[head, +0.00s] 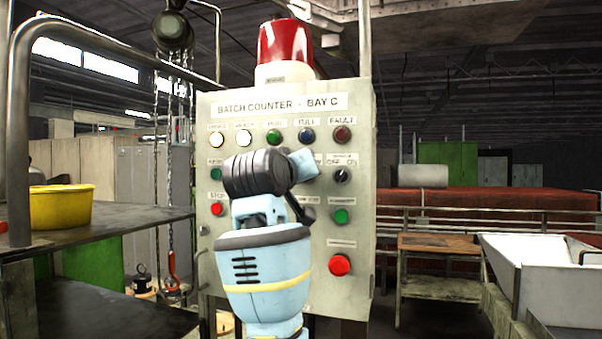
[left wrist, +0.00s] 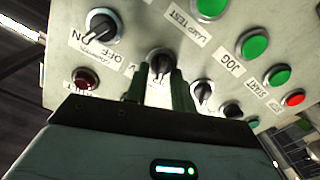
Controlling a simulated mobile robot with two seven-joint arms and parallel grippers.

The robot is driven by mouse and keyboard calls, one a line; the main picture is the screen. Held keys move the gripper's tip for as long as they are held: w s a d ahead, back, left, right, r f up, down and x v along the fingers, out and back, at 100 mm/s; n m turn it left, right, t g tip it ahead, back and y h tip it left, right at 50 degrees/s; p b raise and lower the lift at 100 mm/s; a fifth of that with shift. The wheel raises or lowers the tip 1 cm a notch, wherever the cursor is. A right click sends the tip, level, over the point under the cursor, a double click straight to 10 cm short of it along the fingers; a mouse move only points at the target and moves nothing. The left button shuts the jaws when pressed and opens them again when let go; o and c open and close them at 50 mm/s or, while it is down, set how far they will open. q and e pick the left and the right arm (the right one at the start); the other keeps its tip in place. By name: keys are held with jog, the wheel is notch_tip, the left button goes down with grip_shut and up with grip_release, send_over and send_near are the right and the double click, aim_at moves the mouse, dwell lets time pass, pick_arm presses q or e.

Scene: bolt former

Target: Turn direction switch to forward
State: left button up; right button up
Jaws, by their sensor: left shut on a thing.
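The grey control panel (head: 359,268) stands straight ahead, headed "BATCH COUNTER - BAY C". In the left wrist view it shows turned, with lettering upside down. A black selector knob (left wrist: 160,62) sits between the two dark fingers of my left gripper (left wrist: 158,88), which is shut on it. This knob is in the row between the OFF/ON knob (left wrist: 103,26) and another black knob (left wrist: 203,91). I cannot read its label or be sure of its pointer's direction. In the head view my arm hides the gripper and this knob. My right gripper is not in view.
Close to the held knob are green buttons, including LAMP TEST (left wrist: 212,8) and JOG (left wrist: 255,43), and a red lamp (left wrist: 85,79). A red beacon (head: 285,42) tops the panel. A yellow tub (head: 62,207) stands on a left shelf; a white bin (head: 530,262) is at right.

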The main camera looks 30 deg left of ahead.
pick_arm(q)
jog(key=shift+n, duration=1)
jog(key=o, duration=1)
jog(key=v, duration=0.7)
jog(key=shift+s, duration=0.4)
